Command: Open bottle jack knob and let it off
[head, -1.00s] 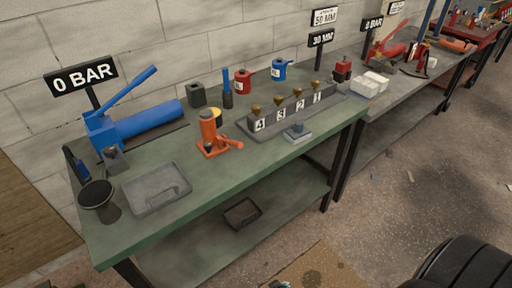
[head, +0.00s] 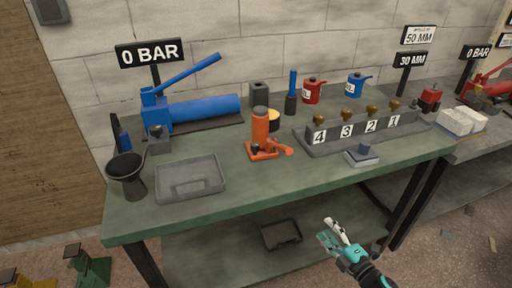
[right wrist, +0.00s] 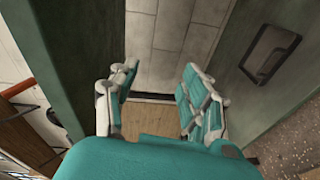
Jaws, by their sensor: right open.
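The orange bottle jack (head: 260,132) stands upright on the green bench (head: 300,180), near its middle. Its flat base carries small fittings at the front and an orange lever socket to the right; the release knob is too small to tell apart. My right gripper (head: 333,232) is in front of the bench, below the level of its top, and well apart from the jack. In the right wrist view my right gripper (right wrist: 155,95) has its teal and white fingers spread with nothing between them. My left gripper is not in view.
A grey tray (head: 190,180) and a dark funnel (head: 128,172) are left of the jack. A blue hand pump (head: 190,110) stands behind. A numbered valve block (head: 345,138) and a small grey block (head: 362,156) are to the right. A dark tray (head: 281,235) lies on the lower shelf.

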